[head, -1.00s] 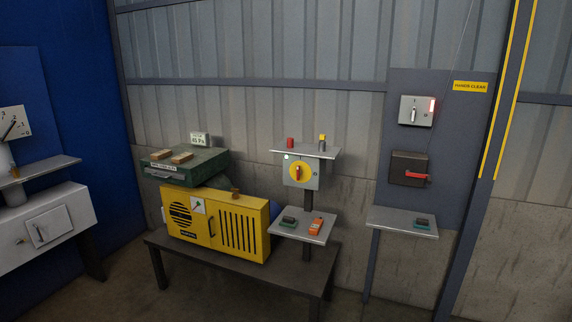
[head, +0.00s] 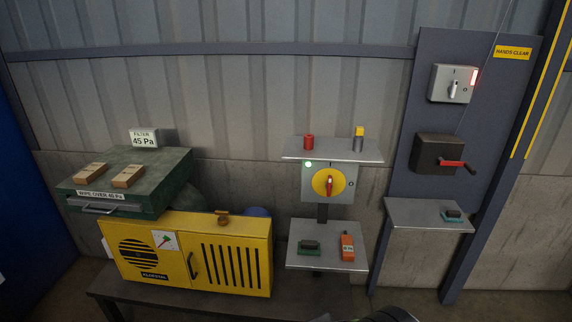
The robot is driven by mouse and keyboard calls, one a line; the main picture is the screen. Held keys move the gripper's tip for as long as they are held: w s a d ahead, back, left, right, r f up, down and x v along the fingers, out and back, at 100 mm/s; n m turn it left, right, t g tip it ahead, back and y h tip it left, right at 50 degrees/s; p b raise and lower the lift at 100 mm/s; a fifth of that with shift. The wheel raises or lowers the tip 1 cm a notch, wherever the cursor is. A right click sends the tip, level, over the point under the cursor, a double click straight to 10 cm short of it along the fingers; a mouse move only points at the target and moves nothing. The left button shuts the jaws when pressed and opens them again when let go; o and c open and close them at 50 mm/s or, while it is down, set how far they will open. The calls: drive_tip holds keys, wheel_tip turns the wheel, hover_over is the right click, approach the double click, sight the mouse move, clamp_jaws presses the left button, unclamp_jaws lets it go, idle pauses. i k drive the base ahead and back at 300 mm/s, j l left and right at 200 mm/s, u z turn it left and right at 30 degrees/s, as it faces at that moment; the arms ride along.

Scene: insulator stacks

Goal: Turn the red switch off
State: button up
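A red rotary handle (head: 329,184) sits on a yellow disc on the front of a grey switch box (head: 312,191). The handle stands roughly upright, and an O mark (head: 351,184) is to its right. A small green lamp (head: 308,164) glows at the box's upper left. The box is on a post between an upper and a lower shelf. My gripper's fingers are not visible; only a dark rounded part, likely of my arm, shows at the bottom edge, below the lower shelf.
The upper shelf (head: 345,154) holds a red cylinder (head: 309,142) and a yellow-topped one (head: 359,138). The lower shelf (head: 328,232) holds an orange meter (head: 347,247). A yellow machine (head: 190,285) stands left. On the right panel are a white-handled switch (head: 454,84) and a red-levered box (head: 437,150).

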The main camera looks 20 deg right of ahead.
sight(328, 184)
drive_tip(key=i+j, duration=0.25)
drive_tip(key=i, duration=0.15)
drive_tip(key=i+j, duration=0.25)
drive_tip(key=i, duration=0.2)
